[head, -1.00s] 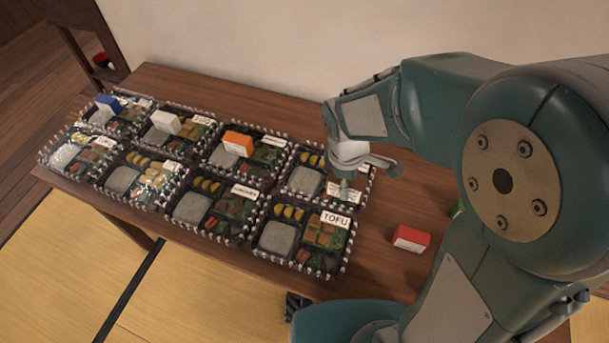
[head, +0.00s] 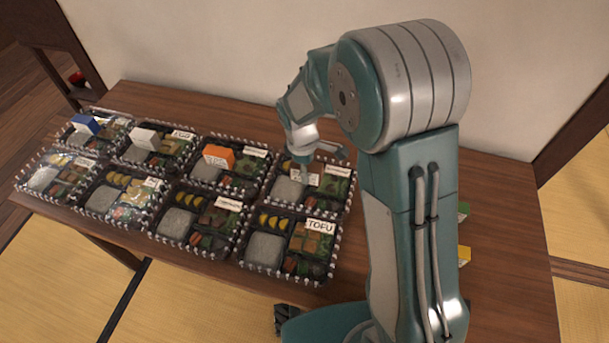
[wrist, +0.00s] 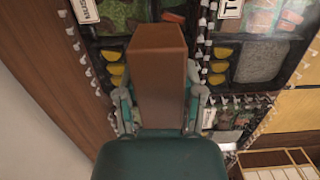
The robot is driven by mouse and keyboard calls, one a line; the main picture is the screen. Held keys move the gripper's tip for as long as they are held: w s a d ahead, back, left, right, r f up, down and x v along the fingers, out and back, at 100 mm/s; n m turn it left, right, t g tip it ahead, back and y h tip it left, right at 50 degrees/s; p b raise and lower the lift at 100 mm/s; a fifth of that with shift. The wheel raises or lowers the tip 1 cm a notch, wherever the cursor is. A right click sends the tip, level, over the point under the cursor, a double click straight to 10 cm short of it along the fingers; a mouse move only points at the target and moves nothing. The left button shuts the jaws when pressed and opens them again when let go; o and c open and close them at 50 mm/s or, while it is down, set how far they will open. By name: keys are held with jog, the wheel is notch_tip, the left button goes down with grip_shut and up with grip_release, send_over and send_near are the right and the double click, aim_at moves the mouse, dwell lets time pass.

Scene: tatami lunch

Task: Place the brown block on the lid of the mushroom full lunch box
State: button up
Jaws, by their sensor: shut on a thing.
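A brown block (wrist: 158,70) stands between the fingers of my gripper (wrist: 160,105) in the wrist view, and the gripper is shut on it. In the head view my gripper (head: 304,165) is over the back right lunch box (head: 335,200); the block cannot be made out there. That box has a grey lid area, yellow slices, greens and a white label too small to read. In the wrist view the block hides part of this box, and its label (wrist: 85,10) is cut off. I cannot tell which box is the mushroom one.
Several lunch boxes stand in two rows on the wooden table (head: 510,220). The front right one carries a TOFU label (head: 321,227). Blue (head: 85,124), white (head: 145,139) and orange (head: 219,156) blocks sit on back-row boxes. Green (head: 463,210) and yellow (head: 464,255) blocks show beside my arm.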

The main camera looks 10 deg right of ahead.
jog(key=w+f, duration=0.2)
jog(key=f, duration=0.1)
jog(key=shift+w+a, duration=0.2)
jog(key=shift+w, duration=0.05)
notch_tip(320, 180, down, 3)
jog(key=shift+w+f, duration=0.15)
jog(key=shift+f, duration=0.05)
jog(key=o, duration=1.2)
jog(key=shift+c, duration=0.2)
